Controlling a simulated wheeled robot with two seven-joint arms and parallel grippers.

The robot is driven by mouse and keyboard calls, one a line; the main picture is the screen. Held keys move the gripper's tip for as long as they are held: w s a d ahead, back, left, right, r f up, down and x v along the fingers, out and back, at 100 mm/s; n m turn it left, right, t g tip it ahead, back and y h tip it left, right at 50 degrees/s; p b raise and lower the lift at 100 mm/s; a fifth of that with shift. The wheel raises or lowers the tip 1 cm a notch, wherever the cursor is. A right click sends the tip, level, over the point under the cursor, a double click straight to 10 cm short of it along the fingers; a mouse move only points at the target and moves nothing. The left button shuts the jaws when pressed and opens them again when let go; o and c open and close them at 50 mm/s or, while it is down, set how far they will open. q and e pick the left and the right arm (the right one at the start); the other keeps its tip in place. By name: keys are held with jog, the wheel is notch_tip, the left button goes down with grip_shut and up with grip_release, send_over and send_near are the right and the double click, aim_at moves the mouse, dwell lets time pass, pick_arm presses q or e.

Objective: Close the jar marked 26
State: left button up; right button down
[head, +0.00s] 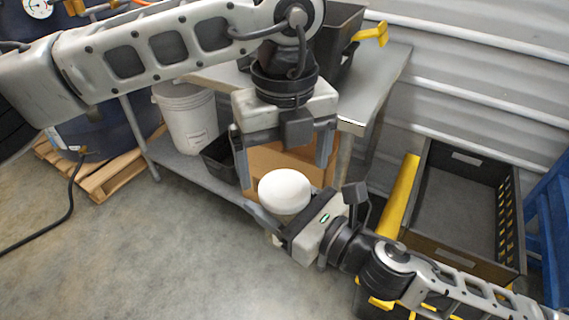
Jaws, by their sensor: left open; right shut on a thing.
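A jar (272,238) with a rounded white lid (285,189) on top is held in the air in front of the metal table. My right gripper (282,218) is shut on the jar below the lid, coming from the lower right and hiding most of the body. No number on the jar can be read. My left gripper (284,165) is open and points down just above the lid, with its fingers spread wider than the lid. I cannot tell whether the lid is fully seated.
A metal table (385,75) with a lower shelf stands behind, with a dark bin (342,30) on top. The shelf holds a white bucket (187,118), a small black bin (220,158) and a cardboard box (290,160). A dark crate (465,190) is at right.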

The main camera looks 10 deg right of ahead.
aim_at(285, 187)
pick_arm(q)
jog(key=shift+c, duration=0.4)
jog(key=shift+w+r, duration=0.1)
jog(key=shift+r, duration=0.2)
notch_tip(285, 187, up, 3)
jog(key=n, duration=0.3)
jog(key=shift+f, duration=0.1)
jog(key=shift+f, duration=4)
